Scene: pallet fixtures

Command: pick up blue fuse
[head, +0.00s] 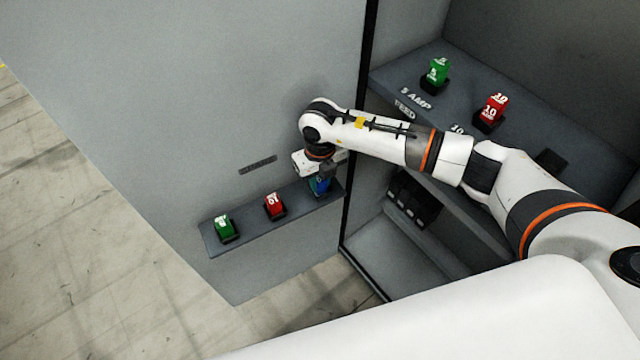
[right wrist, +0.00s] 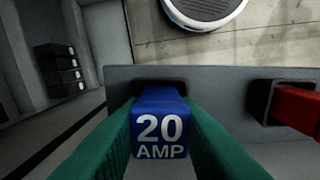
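The blue fuse (right wrist: 160,128), marked 20 AMP, sits at the right end of a small grey shelf (head: 243,225). In the head view the blue fuse (head: 320,185) is partly covered by my right gripper (head: 319,177), which reaches down over it. In the right wrist view the green fingers of my right gripper (right wrist: 160,122) lie against both sides of the fuse with no visible gap. The fuse's far end is at a dark holder on the shelf; I cannot tell whether it is still seated. My left gripper is not in view.
A red fuse (head: 274,206) and a green fuse (head: 224,228) stand on the same shelf, left of the blue one. In the open cabinet, a green fuse (head: 436,73) and a red fuse (head: 491,111) stand on a grey shelf. A dark empty-looking holder (head: 551,161) is further right.

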